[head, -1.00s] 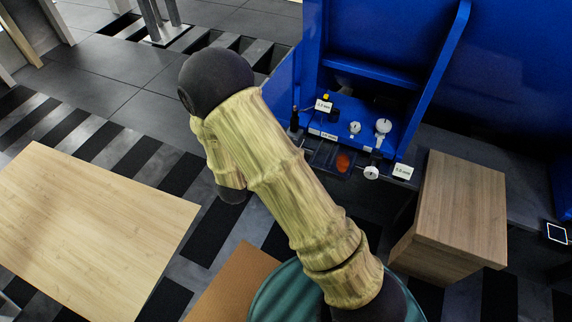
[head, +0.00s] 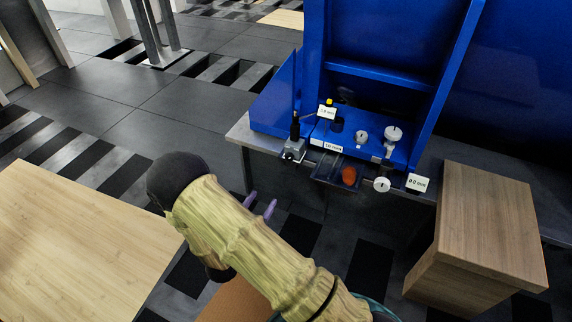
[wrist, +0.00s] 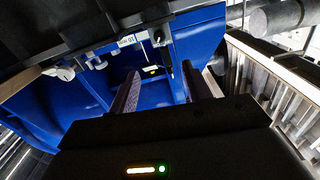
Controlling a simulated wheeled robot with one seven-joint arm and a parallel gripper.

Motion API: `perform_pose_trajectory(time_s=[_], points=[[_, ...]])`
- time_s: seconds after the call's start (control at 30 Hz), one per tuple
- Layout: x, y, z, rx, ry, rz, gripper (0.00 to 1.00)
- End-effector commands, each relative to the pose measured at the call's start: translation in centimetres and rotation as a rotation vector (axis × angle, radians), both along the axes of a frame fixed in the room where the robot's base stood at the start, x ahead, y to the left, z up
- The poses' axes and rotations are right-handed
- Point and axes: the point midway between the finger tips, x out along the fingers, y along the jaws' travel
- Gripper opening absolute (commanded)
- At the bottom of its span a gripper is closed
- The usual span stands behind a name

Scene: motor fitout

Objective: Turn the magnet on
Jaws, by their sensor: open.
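What looks like the magnet is a small grey block with a round switch face (head: 292,154) and a black post above it. It stands at the left front of the blue machine (head: 385,70), on the grey bench edge. Its switch setting is too small to read. My gripper (head: 260,205) is open and empty, below and left of the block, apart from it. In the wrist view both fingers (wrist: 164,78) are spread, with the blue machine beyond them. There the grey block (wrist: 157,36) and its dark post show above the gap between the fingers.
White dials (head: 382,184) and label cards (head: 417,182) sit along the machine's front. A tray holds an orange-red piece (head: 349,175). A wooden box (head: 485,215) stands right, and a light wooden tabletop (head: 75,245) lies left. Open floor (head: 195,95) lies behind left.

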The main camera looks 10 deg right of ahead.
Motion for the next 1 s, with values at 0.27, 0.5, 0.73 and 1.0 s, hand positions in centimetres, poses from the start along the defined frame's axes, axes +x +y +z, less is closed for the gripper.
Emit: perform_pose_trajectory(time_s=[0.27, 0.5, 0.73, 1.0], points=[[2.0, -1.8, -0.3, 0.001, -0.002, -0.01, 0.49], [5.4, -4.3, -0.4, 0.003, -0.003, -0.011, 0.49], [8.6, -6.5, -0.4, 0.003, -0.002, -0.007, 0.49], [12.4, -9.1, -0.4, 0.002, -0.004, -0.004, 0.49]])
